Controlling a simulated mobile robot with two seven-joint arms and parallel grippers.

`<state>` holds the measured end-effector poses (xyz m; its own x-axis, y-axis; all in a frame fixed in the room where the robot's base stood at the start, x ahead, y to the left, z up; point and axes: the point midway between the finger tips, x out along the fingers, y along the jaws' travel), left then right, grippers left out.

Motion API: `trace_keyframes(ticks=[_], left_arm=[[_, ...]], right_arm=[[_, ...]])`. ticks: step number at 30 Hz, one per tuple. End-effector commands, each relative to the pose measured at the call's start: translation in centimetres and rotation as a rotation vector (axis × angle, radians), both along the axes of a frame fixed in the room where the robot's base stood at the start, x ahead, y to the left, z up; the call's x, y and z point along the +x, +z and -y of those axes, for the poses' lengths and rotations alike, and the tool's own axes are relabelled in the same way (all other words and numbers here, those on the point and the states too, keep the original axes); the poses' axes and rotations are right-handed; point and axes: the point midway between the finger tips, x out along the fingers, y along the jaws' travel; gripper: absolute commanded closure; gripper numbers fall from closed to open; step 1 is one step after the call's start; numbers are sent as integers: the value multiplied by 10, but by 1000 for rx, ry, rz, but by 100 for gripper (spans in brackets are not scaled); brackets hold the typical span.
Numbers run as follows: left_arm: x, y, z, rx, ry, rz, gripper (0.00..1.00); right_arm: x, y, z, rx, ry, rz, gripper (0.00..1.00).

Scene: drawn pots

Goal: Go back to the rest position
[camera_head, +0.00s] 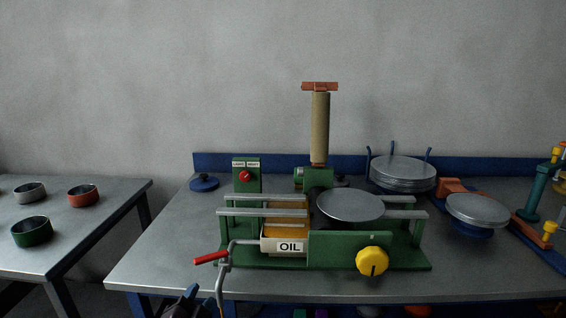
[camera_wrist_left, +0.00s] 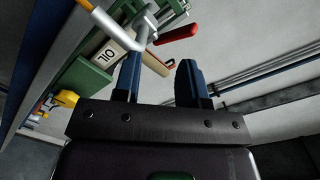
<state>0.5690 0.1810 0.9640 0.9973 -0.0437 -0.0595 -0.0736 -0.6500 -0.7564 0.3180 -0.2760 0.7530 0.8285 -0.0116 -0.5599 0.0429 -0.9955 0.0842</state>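My right gripper is not in view.
A green machine (camera_head: 340,250) with an OIL box (camera_head: 289,247), a yellow knob (camera_head: 372,261) and a round plate (camera_head: 350,204) stands on the grey table (camera_head: 160,265). Stacked discs (camera_head: 402,171) are behind right.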

Motion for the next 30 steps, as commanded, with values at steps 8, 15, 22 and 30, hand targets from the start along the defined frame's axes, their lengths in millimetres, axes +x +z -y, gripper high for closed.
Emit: trace_keyframes(ticks=[8,15,22,30], left_arm=[[-71,-89,-34,-502,44,-208,62],[-165,-164,-71,-723,180,-385,62],[-236,-205,-92,-725,283,-497,62],[-255,-214,-96,-721,306,-527,62]], right_arm=[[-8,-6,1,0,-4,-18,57],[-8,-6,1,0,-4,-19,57],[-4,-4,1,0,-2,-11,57],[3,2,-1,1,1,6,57]])
